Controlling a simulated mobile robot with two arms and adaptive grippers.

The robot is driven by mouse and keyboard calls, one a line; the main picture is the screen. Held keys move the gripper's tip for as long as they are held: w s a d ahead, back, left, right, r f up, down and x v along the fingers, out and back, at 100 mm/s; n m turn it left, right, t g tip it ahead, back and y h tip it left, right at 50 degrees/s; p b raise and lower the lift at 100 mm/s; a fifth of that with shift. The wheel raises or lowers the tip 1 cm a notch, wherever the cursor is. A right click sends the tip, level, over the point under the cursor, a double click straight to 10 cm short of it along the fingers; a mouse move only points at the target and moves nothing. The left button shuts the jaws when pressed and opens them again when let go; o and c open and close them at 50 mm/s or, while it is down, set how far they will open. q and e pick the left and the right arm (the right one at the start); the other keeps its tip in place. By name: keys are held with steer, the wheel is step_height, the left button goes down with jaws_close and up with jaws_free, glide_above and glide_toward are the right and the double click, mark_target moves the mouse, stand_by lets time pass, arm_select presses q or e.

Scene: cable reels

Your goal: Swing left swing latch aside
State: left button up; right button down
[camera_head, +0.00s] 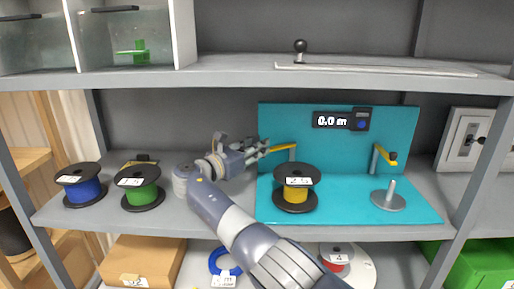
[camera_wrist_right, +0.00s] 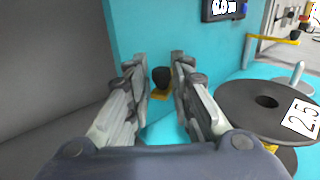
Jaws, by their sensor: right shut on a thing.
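The left swing latch (camera_head: 284,147) is a yellow arm on a grey post behind the yellow reel on the teal stand. In the right wrist view its black knob (camera_wrist_right: 161,77) sits between my fingertips, with a bit of yellow arm below it. My right gripper (camera_head: 264,149) reaches in from the left and is shut on the latch's knob end; it also shows in the right wrist view (camera_wrist_right: 161,70). The right swing latch (camera_head: 384,155) is yellow with a black knob, on its own post. My left gripper is not in view.
The yellow reel (camera_head: 295,188) stands close to my gripper, right of it. An empty spindle (camera_head: 389,195) stands on the teal stand (camera_head: 340,215). Blue (camera_head: 82,186) and green (camera_head: 140,188) reels stand at the left. A shelf edge (camera_head: 300,85) runs above; a meter (camera_head: 340,121) hangs behind.

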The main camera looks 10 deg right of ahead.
steer(key=shift+d+r, duration=0.1)
steer(key=c, duration=1.5)
jaws_free()
steer(key=shift+w, duration=0.1)
steer(key=shift+d, duration=0.15)
step_height(320, 180, up, 10)
steer(key=shift+f, duration=0.15)
steer(key=shift+c, duration=0.5)
